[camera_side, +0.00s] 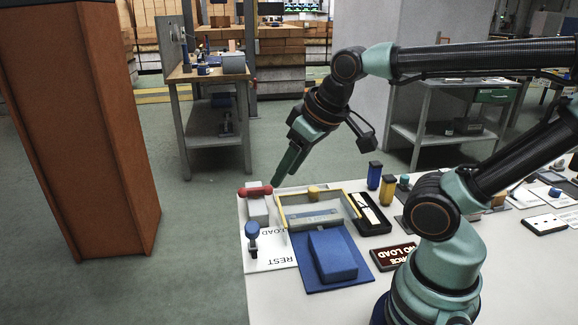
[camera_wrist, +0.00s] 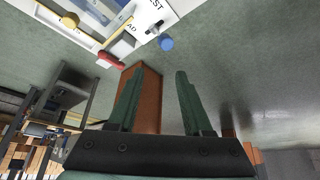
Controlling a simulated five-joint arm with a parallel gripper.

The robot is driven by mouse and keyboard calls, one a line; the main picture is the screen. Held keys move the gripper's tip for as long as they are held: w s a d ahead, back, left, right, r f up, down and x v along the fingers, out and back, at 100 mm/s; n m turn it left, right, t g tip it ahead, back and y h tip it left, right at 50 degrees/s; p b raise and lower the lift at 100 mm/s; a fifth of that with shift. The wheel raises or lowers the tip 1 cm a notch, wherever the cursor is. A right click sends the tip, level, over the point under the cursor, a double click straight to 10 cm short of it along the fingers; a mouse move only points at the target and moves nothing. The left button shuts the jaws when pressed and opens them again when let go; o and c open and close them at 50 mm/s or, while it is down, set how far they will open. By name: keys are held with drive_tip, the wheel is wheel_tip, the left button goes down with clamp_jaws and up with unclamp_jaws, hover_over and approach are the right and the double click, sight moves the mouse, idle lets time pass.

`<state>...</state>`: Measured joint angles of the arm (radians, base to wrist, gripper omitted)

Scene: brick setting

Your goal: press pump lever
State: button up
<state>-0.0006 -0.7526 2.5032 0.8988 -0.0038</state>
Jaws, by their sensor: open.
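A red bar-shaped handle (camera_side: 256,191) sits on a pale block (camera_side: 257,211) at the table's far left corner. It also shows in the wrist view (camera_wrist: 110,60). A blue round knob (camera_side: 252,229) on a short grey stem stands nearer; it is also in the wrist view (camera_wrist: 166,43). I cannot tell for sure which is the pump lever; the red handle looks most like one. My gripper (camera_side: 279,177) points down, above and slightly right of the red handle in the side view, apart from it. In the wrist view its two green fingers (camera_wrist: 157,76) are open with nothing between them.
A yellow-edged frame (camera_side: 345,204) stands right of the handle, behind a blue block (camera_side: 333,255) on a blue mat. A black tray (camera_side: 371,222) and blue and yellow upright pieces (camera_side: 375,175) lie further right. A brown column (camera_side: 92,130) stands left of the table.

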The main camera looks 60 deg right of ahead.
drive_tip(key=c, duration=0.6)
drive_tip(key=shift+w+a+n, duration=0.1)
drive_tip(key=shift+n, duration=0.2)
clamp_jaws()
drive_tip(key=w+a+f+n+g, duration=0.1)
drive_tip(key=a+f+n+g, duration=0.1)
drive_tip(key=n, duration=0.9)
drive_tip(key=w+a+f+n+g, duration=0.2)
drive_tip(key=a+f+n, duration=0.3)
drive_tip(key=n, duration=0.7)
drive_tip(key=shift+w+f+n, duration=0.2)
drive_tip(key=shift+f+n, duration=0.1)
drive_tip(key=shift+f, duration=0.2)
